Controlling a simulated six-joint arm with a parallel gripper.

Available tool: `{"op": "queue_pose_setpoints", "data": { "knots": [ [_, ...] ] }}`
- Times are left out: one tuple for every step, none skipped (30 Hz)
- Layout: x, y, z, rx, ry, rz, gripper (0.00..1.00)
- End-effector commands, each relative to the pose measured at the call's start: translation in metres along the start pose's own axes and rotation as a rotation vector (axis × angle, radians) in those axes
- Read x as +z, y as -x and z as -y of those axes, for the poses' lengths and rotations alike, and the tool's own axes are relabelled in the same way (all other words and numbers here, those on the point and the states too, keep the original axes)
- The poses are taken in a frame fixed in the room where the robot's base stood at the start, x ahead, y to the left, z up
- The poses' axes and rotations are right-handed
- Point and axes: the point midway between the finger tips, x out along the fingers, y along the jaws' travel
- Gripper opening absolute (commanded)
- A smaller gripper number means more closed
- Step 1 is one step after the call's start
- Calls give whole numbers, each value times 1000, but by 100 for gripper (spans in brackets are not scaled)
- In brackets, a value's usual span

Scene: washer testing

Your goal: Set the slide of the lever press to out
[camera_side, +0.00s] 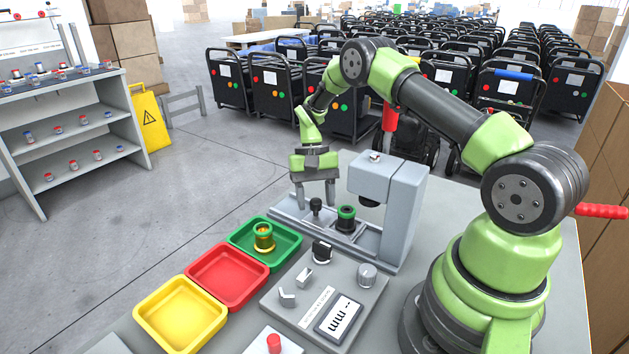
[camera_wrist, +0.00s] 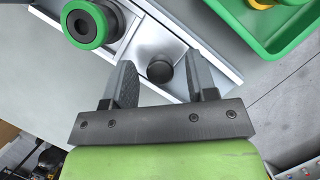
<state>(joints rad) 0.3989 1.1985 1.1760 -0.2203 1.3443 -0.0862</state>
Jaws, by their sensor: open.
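The lever press (camera_side: 396,205) is a grey block on a long base at the table's back, with a red lever handle (camera_side: 390,116) upright behind it. Its slide (camera_side: 340,226) lies along the base and carries a black and green washer part (camera_side: 346,218), below and just left of the press head. A dark knob (camera_side: 316,205) stands at the slide's left end; it also shows in the wrist view (camera_wrist: 160,71). My gripper (camera_side: 315,205) is open, with its fingers on either side of the knob. In the wrist view (camera_wrist: 160,80) a gap shows between each finger and the knob.
Green (camera_side: 287,236), red (camera_side: 227,277) and yellow (camera_side: 180,314) trays stand in front of the press; the green one holds a yellow and green part (camera_side: 263,238). A control panel (camera_side: 325,295) with switches and a display lies in front. A shelf (camera_side: 65,130) stands at left.

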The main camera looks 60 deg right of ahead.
Motion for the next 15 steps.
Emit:
{"op": "queue_pose_setpoints", "data": {
  "knots": [
    [-1, 9, 0, -3, -1, -5, 52],
    [-1, 15, 0, -3, -1, -6, 52],
    [-1, 24, 0, -3, 0, -8, 52],
    [-1, 30, 0, -4, -1, -7, 52],
    [-1, 37, 0, -3, -1, -8, 52],
    [-1, 45, 0, -4, -1, -9, 52],
    [-1, 51, 0, -3, -1, -8, 52],
    [-1, 56, 0, -3, 0, -8, 52],
    [-1, 63, 0, -3, -1, -8, 52],
    [-1, 68, 0, -3, -1, -8, 52],
    [-1, 71, 0, -1, 1, -6, 52],
    [-1, 76, 0, -2, 0, -6, 52],
    [-1, 79, 0, -1, 0, -5, 52],
    [-1, 81, 0, -1, 1, -5, 52],
    [-1, 84, 0, -1, 1, -4, 52]
  ]
}}
